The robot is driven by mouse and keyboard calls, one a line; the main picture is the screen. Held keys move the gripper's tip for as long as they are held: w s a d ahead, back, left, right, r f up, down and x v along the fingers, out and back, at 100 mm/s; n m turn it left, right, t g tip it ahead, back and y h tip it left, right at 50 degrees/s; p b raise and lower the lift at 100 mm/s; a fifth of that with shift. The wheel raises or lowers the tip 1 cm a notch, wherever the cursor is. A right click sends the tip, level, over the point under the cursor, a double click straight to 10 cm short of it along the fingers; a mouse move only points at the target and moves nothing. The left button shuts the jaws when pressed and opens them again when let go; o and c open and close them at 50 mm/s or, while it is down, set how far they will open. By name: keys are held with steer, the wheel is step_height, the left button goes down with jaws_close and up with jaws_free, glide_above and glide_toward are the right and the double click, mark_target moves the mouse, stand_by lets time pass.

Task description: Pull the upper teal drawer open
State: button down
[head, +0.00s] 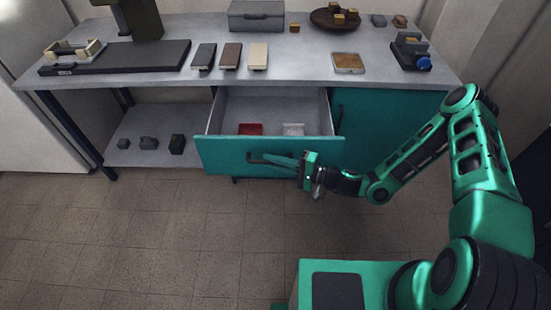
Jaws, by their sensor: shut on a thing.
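The upper teal drawer (225,155) is pulled well out from under the worktop. Its grey inside shows, with a red thing (250,129) and a white thing (293,129) lying in it. A dark bar handle (257,158) runs across the drawer front. My gripper (304,163) is at the right part of this handle, shut on it. My gripper's body hides the handle's right end.
A grey worktop (290,50) stands above, with a dark board (120,58), several small blocks, a grey box (256,15) and a round brown tray (335,19). A teal cabinet front (385,125) is right of the drawer. The tiled floor (150,230) in front is clear.

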steer(key=shift+w+d+f, duration=0.15)
steer(key=shift+d, duration=0.05)
steer(key=c, duration=1.8)
jaws_free()
steer(key=shift+a, duration=0.1)
steer(key=f+v, duration=0.1)
steer(key=v, duration=0.9)
steer(key=shift+d+r, duration=0.4)
steer(key=shift+r, duration=0.1)
steer(key=shift+s, duration=0.2)
